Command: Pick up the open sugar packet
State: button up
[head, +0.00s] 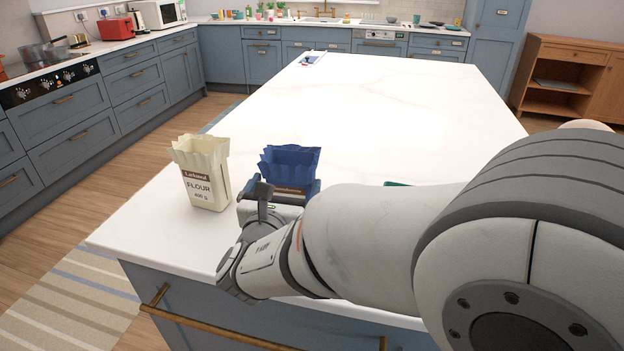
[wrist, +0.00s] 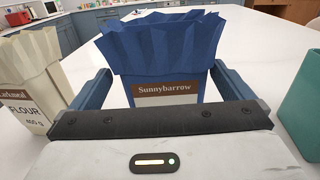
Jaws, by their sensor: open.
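An open blue paper packet (head: 290,165) with a crimped top stands upright on the white island top. In the wrist view the blue packet (wrist: 163,50) carries a brown label reading "Sunnybarrow"; the lower part of its front is hidden by my gripper's body, and the word sugar cannot be read. My gripper (head: 285,190) is open, with one blue finger on each side of the packet. In the wrist view the fingers of my gripper (wrist: 158,88) flank the packet, with a gap visible at the left finger. Contact at the right finger cannot be told.
A cream flour packet (head: 203,175) stands close on the left; it also shows in the wrist view (wrist: 28,85). A teal object (wrist: 301,108) stands at the right. The island top (head: 400,110) behind is mostly clear.

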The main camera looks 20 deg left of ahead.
jog(key=w, duration=0.5)
jog(key=shift+w+a+r, duration=0.2)
jog(key=shift+w+a, duration=0.1)
jog(key=shift+w, duration=0.05)
jog(key=c, duration=1.1)
jog(key=shift+r, duration=0.1)
